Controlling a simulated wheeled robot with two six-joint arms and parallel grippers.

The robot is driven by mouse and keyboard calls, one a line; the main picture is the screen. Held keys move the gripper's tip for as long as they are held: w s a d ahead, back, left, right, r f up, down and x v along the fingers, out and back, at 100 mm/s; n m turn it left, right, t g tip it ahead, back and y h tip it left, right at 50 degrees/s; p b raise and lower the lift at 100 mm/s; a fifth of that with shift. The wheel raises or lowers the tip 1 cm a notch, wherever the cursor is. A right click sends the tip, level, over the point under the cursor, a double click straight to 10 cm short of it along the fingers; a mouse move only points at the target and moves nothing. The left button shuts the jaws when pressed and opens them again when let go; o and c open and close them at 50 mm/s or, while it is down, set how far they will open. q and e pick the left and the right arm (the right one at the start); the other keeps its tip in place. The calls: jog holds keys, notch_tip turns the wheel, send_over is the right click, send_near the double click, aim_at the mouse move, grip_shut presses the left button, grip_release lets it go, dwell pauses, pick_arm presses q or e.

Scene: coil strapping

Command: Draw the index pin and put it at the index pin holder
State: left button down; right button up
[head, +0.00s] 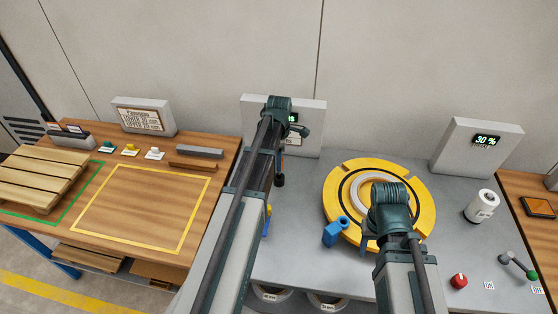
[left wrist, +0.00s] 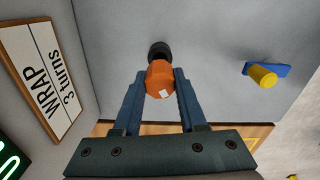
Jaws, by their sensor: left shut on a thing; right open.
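My left gripper (head: 281,166) is shut on an orange faceted piece (left wrist: 160,77) with a black round end (left wrist: 159,50). The black end points down beside the back display; I cannot tell if it touches the table. A yellow peg (left wrist: 263,75) stands on a small blue plate (left wrist: 282,70), apart from the gripper; these look like the index pin and its holder. In the head view they are mostly hidden behind my left arm. A blue block (head: 332,235) with a round socket sits at the yellow turntable's (head: 333,187) front-left edge. My right gripper (head: 367,240) is open over the turntable's front edge.
A wrap sign (left wrist: 42,78) stands close to my left gripper. A white cylinder (head: 481,206), red knob (head: 459,281) and lever (head: 517,265) are at the right. A wooden table (head: 222,165) with a pallet (head: 40,178) is at the left. Grey table (head: 300,257) is bare before the turntable.

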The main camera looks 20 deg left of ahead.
aim_at(279, 174)
pick_arm(q)
jog(key=shift+f, duration=0.2)
pick_arm(e)
jog(key=shift+f, duration=0.2)
pick_arm(q)
jog(key=shift+f+b, duration=2.15)
jog(key=shift+b, duration=0.15)
pick_arm(e)
jog(key=shift+f, duration=2.15)
pick_arm(q)
jog(key=shift+c, duration=1.9)
grip_release()
jog(key=shift+r, duration=0.1)
pick_arm(e)
jog(key=shift+r, duration=0.15)
pick_arm(q)
notch_tip(279, 174, up, 14)
jog(key=p, duration=1.4)
pick_arm(e)
notch_tip(279, 174, up, 14)
jog(key=shift+s+f, duration=0.1)
jog(key=shift+f, duration=0.15)
